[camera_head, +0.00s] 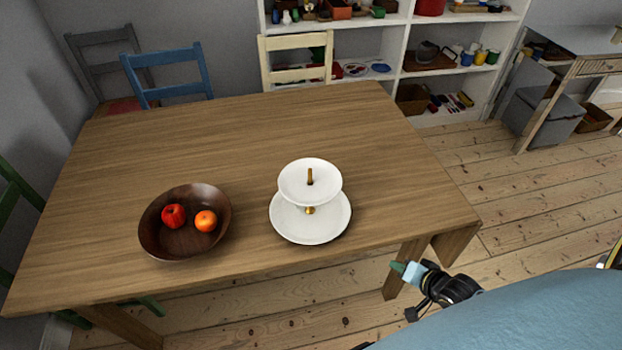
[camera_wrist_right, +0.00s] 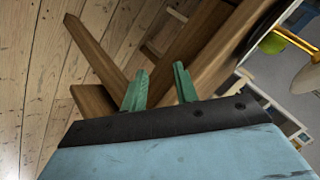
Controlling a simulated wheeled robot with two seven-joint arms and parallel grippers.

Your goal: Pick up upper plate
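The white upper plate (camera_head: 296,182) is the smaller, higher tier of a two-tier stand on the wooden table, with a short brown handle (camera_head: 310,176) rising from its middle. The larger white lower plate (camera_head: 318,230) rests on the tabletop, with a gold stem piece (camera_head: 310,210) between the tiers. My right gripper (camera_head: 398,268) is beyond the table's near right edge, apart from the stand. In the right wrist view its two green fingers (camera_wrist_right: 159,88) are spread with nothing between them. My left gripper is not in view.
A dark wooden bowl (camera_head: 160,245) with a red apple (camera_head: 173,216) and an orange (camera_head: 205,221) stands left of the stand. The wooden table (camera_head: 235,130) is clear behind them. Chairs, including a blue one (camera_head: 165,58), and a white shelf (camera_head: 395,60) stand beyond.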

